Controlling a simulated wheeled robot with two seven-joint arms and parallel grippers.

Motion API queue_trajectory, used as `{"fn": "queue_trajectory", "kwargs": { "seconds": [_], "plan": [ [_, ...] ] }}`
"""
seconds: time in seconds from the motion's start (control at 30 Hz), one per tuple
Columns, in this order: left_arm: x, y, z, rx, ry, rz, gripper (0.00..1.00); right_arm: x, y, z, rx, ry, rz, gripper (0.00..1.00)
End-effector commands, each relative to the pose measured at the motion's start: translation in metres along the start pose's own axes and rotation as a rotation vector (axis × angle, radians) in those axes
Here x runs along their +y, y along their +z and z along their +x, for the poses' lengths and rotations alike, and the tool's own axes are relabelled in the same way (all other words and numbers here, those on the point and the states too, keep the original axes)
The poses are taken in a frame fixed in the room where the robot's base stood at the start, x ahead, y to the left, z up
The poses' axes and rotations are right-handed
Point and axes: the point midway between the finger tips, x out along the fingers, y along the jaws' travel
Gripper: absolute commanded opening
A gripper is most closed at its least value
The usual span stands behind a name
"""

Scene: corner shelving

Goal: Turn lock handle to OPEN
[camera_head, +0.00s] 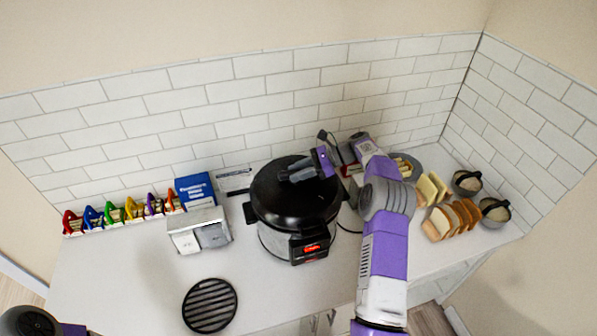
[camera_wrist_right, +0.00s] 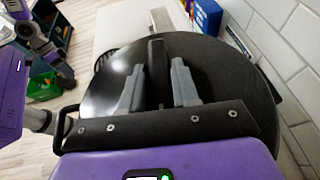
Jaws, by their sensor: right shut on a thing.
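A round cooker (camera_head: 278,240) with a black domed lid (camera_head: 272,195) and a silver body stands on the white counter. A small red display glows on its front. The black lock handle (camera_wrist_right: 156,70) stands up as a bar across the lid in the right wrist view. My right gripper (camera_head: 300,172) reaches in from the right over the lid. Its two grey fingers (camera_wrist_right: 158,85) sit on either side of the handle and are shut on it. In the head view the fingers partly hide the handle. Part of my left arm shows at the bottom left corner; its gripper is not visible there.
A grey-white box-like container (camera_head: 200,232) and a blue box (camera_head: 195,188) stand left of the cooker. A black round grate (camera_head: 210,305) lies in front. Bread slices (camera_head: 452,218) and bowls (camera_head: 494,212) stand right. Tiled walls close the back and right.

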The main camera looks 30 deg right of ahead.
Motion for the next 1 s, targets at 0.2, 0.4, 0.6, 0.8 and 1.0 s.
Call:
{"fn": "queue_trajectory", "kwargs": {
  "seconds": [0.2,0.4,0.6,0.8,1.0],
  "plan": [
    [0.0,0.0,-0.0001,0.0,0.0,0.0,0.43,-0.0009,0.0001,0.0005,-0.003,0.065,-0.029,0.0],
    [0.0,0.0,-0.0002,0.0,0.0,0.0,0.43,-0.0012,0.0006,0.0006,-0.003,0.107,-0.048,0.0],
    [0.0001,0.0,-0.0002,0.0,0.0,0.0,0.43,-0.0011,0.0008,0.0007,-0.004,0.134,-0.057,0.0],
    [0.0001,0.0,-0.0002,0.0,0.0,0.0,0.43,-0.001,0.0014,0.0005,-0.004,0.146,-0.062,0.0],
    [0.0001,0.0,-0.0002,0.0,0.0,0.0,0.43,-0.0008,0.0014,0.0007,-0.004,0.148,-0.063,0.0]
  ]
}}
